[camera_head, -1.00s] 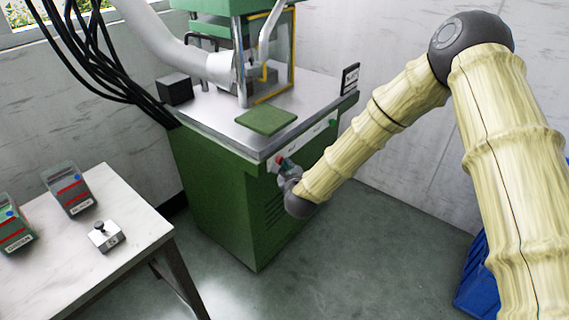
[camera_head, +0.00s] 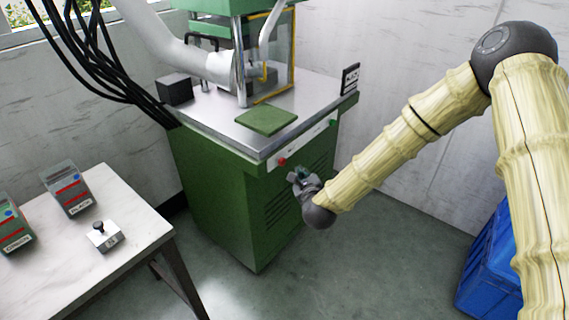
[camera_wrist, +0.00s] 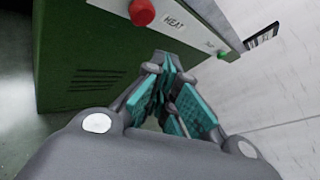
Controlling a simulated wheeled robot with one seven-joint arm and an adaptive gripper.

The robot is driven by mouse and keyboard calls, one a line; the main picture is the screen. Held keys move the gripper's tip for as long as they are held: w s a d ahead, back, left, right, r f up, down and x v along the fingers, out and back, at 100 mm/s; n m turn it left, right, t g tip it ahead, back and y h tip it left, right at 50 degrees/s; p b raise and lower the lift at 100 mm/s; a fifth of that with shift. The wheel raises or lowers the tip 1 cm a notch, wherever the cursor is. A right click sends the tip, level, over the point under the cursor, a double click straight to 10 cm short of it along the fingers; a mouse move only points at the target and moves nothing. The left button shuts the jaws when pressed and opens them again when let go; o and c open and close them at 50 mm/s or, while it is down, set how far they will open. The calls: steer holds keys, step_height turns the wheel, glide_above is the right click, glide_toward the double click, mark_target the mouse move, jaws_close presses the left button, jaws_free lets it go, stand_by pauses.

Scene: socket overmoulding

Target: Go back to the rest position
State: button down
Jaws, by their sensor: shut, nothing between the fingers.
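My gripper (camera_head: 301,175) is in front of the green machine (camera_head: 215,195), a little apart from the front panel. In the wrist view my gripper (camera_wrist: 172,85) shows its teal finger pads together, with nothing between them. The red button (camera_head: 282,161) is on the panel, up and left of the gripper in the head view. The wrist view shows the red button (camera_wrist: 142,12) at the top, beside a label reading HEAT.
A white table (camera_head: 140,225) at left holds two grey-red bins (camera_head: 66,190) and a small metal block with a knob (camera_head: 103,237). A blue crate (camera_head: 488,265) stands on the floor at right. Black cables (camera_head: 105,75) hang at left. Open floor lies before the machine.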

steer(key=s+d+f+n+g+p, duration=0.2)
steer(key=s+d+f+n+g, duration=0.15)
steer(key=s+f+n, duration=0.55)
steer(key=s+d+f+n+g+p, duration=0.2)
steer(key=s+d+f+n+g, duration=0.15)
steer(key=s+f, duration=0.65)
steer(key=s+d+n+g+h+p, duration=0.1)
steer(key=s+d+n, duration=0.3)
steer(key=s, duration=0.6)
steer(key=s+d+n+g+p, duration=0.1)
steer(key=s+d+n+g, duration=0.2)
steer(key=s, duration=0.7)
steer(key=s+d+n+g+h+p, duration=0.1)
steer(key=s+d+n+g+p, duration=0.1)
steer(key=s+d+n, duration=0.4)
steer(key=s+n+g, duration=0.1)
steer(key=s+n, duration=0.1)
steer(key=s, duration=0.1)
steer(key=shift+s+d+f+h, duration=0.2)
steer(key=shift+s+f+h, duration=0.1)
steer(key=shift+s+f, duration=0.1)
